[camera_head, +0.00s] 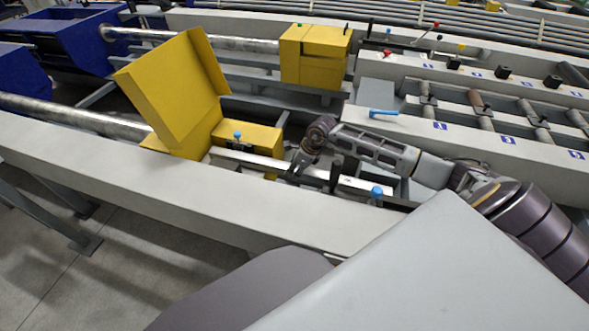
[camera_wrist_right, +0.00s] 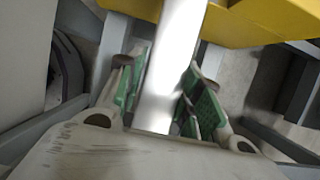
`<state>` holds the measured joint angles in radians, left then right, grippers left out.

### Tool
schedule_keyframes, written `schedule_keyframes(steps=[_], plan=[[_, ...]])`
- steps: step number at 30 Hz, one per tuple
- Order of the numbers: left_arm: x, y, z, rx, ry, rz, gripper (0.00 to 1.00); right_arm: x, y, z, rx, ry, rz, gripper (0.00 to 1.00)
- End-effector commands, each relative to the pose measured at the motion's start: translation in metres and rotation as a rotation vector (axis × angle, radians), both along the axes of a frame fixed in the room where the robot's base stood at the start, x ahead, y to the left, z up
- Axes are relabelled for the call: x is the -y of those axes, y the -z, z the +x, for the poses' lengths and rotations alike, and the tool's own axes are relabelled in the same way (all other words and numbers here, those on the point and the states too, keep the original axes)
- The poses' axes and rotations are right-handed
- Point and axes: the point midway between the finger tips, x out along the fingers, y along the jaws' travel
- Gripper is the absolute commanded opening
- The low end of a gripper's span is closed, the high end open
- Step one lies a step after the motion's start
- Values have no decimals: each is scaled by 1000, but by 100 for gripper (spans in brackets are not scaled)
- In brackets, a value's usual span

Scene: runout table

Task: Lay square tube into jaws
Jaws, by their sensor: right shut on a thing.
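The square tube (camera_head: 255,158) is a pale, shiny bar lying lengthwise along the near machine bed. Its left end is by the yellow housing (camera_head: 258,137), whose yellow lid (camera_head: 175,88) stands open. My right gripper (camera_head: 303,166) is shut on the tube around its middle. In the right wrist view the tube (camera_wrist_right: 172,65) runs between the green finger pads of the gripper (camera_wrist_right: 162,92). Small blue-knobbed pieces stand by the tube, one near the housing (camera_head: 238,135) and one near its right end (camera_head: 376,191). I cannot tell whether the tube rests in the jaws. My left gripper is out of view.
A grey beam (camera_head: 150,186) runs along the near side. A second yellow box (camera_head: 316,56) stands behind, and blue bins (camera_head: 75,32) stand at the far left. A roller table (camera_head: 480,112) with a blue handle (camera_head: 384,112) lies behind my right arm.

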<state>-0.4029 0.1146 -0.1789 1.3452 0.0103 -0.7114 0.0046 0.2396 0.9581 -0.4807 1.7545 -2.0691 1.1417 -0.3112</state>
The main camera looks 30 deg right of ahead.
Motion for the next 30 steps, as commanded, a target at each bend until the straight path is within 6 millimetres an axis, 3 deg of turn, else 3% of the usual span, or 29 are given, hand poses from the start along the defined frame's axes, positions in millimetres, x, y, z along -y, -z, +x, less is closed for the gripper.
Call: schedule_keyframes(steps=[8, 9, 15, 30], plan=[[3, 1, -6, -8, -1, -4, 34, 0, -2, 2, 4, 0, 1, 0], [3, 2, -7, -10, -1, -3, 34, 0, -2, 2, 4, 0, 1, 38], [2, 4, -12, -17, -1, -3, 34, 0, -1, 1, 2, 0, 1, 60], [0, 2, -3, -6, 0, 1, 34, 2, -4, -2, -1, 1, 0, 60]])
